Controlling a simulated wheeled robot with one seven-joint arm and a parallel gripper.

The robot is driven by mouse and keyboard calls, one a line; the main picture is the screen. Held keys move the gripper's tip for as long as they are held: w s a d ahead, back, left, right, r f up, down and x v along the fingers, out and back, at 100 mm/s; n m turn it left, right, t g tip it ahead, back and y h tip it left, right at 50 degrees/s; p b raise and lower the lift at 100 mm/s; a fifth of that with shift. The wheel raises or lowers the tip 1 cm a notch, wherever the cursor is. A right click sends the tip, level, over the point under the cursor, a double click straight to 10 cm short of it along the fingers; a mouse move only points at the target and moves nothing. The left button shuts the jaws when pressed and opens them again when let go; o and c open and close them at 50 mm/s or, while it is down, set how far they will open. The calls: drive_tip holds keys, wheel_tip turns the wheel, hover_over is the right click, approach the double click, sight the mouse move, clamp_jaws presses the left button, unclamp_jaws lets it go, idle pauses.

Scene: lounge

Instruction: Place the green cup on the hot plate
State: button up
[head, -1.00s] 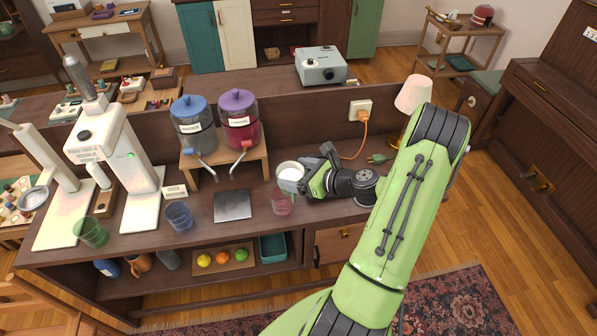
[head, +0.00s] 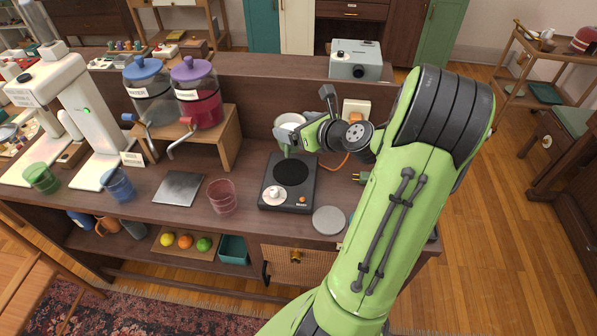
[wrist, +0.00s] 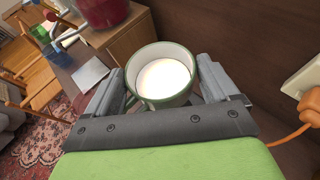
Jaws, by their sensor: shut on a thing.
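The green cup (wrist: 164,82) has a green outside and pale inside. It sits upright between the two fingers of my gripper (wrist: 162,88) in the wrist view, with its handle to the left. In the head view the cup (head: 290,119) is partly hidden by my gripper (head: 293,133), which is shut on it. The black hot plate (head: 303,171) stands on the counter, with a dark round burner and a small white round piece at its front left. The cup appears above the plate's back edge; its exact height is unclear.
A clear pink cup (head: 222,197) stands left of the hot plate and a grey disc (head: 329,220) lies right of it. A wooden stand (head: 229,133) with two drink dispensers is at the left. An outlet (head: 356,110) with an orange cord is behind.

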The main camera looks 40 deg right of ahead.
drive_tip(key=f+b, duration=0.1)
drive_tip(key=f, duration=0.1)
drive_tip(key=f+b, duration=0.1)
drive_tip(key=f, duration=0.3)
drive_tip(key=shift+w+a+b, duration=0.15)
drive_tip(key=shift+a+b, duration=0.1)
drive_tip(key=shift+b, duration=0.15)
wheel_tip(320, 180, down, 4)
drive_tip(key=shift+b, duration=0.9)
drive_tip(key=shift+r, duration=0.15)
